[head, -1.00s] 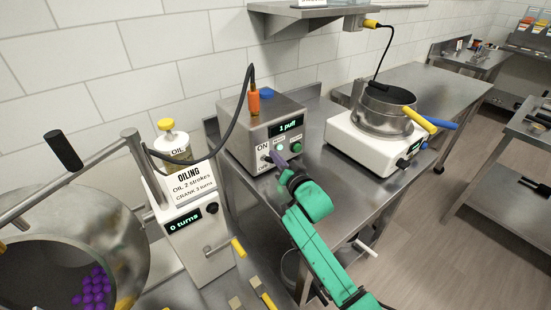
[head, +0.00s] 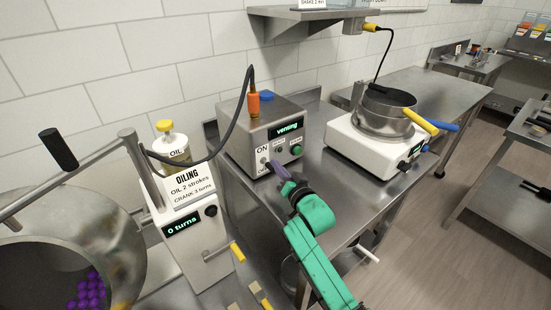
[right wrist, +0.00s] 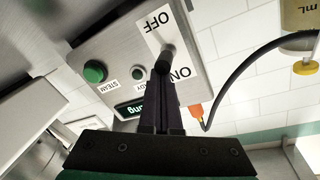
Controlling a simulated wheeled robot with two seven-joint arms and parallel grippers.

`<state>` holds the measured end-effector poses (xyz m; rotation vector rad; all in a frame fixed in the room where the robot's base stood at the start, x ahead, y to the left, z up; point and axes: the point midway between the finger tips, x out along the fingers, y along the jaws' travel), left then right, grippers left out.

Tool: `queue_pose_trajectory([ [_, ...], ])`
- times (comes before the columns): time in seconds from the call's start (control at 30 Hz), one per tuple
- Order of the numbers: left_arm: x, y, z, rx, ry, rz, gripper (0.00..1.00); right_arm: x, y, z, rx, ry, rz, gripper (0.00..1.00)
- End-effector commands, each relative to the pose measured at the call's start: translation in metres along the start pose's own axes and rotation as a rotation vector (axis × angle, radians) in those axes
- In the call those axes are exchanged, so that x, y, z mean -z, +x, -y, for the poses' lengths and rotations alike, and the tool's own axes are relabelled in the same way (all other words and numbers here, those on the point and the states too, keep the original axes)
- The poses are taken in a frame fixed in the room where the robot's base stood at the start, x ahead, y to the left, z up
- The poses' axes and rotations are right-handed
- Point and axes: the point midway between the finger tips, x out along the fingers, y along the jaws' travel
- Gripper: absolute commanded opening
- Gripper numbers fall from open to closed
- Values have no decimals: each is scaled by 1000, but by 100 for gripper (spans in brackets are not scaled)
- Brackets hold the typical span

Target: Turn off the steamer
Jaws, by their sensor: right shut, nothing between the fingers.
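The steamer (head: 238,147) is a steel box with an ON/OFF plate (head: 262,151), a green button (head: 297,150) and a lit display (head: 287,131) reading "venting". It also shows upside down in the right wrist view (right wrist: 112,52). Its toggle switch (right wrist: 168,52) stands on the plate between ON and OFF; I cannot tell which way it leans. My right gripper (head: 272,165) is shut and empty. Its fingertips (right wrist: 164,72) are at the toggle, overlapping it in the right wrist view; contact is unclear. My left gripper is not in view.
A white hot plate with a steel pot (head: 382,118) stands to the right on the steel table (head: 335,195). An oiling machine (head: 200,232) and a drum with purple gummies (head: 85,290) are at left. A black hose (head: 222,140) runs from the steamer's orange fitting (head: 253,104).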

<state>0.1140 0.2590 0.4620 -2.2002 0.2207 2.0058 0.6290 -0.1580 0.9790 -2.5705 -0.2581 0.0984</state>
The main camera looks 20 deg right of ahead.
Motion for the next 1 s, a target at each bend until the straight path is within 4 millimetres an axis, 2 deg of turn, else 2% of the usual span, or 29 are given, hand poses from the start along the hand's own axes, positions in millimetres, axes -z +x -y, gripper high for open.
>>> queue_pose_trajectory([
  [0.4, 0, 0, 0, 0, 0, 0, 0, -3, -1, -3, 0, -1, -1, 0],
  [0.53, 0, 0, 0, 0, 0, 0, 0, -4, -9, -4, -1, -1, -1, 0],
  [0.67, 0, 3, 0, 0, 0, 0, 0, -5, -33, -4, -1, -2, 0, 0],
  [1.0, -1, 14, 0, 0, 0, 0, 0, -7, -117, -4, -2, 0, 2, 0],
])
